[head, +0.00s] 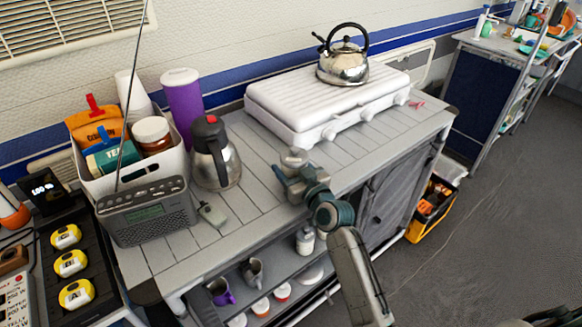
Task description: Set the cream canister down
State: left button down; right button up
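My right gripper (287,180), at the end of the grey and teal arm from the bottom, is over the front part of the slatted grey counter. The cream canister appears as a small greyish-beige rounded shape (294,157) at its fingers. The gripper seems shut on it, and fingers and wrist hide much of its body. I cannot tell whether its base touches the counter. My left gripper is not in view.
A steel kettle (343,62) stands on the white ribbed grill (300,112) behind. A steel jug (212,160), a radio (148,212) and a white bin (128,176) crowd the left. Counter slats (262,190) left of the gripper are clear. Cups and jars fill the shelf below.

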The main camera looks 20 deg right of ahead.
jog(key=shift+f, duration=0.1)
jog(key=o, duration=1)
jog(key=shift+o, duration=0.2)
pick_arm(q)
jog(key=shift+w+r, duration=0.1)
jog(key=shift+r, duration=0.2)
pick_arm(e)
jog(key=shift+v, duration=1.15)
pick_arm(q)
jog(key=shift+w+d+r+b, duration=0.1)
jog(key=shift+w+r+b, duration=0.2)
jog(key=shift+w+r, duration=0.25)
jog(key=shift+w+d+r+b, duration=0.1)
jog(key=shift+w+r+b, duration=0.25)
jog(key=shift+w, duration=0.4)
pick_arm(e)
jog(key=v, duration=0.9)
jog(key=shift+s, duration=0.4)
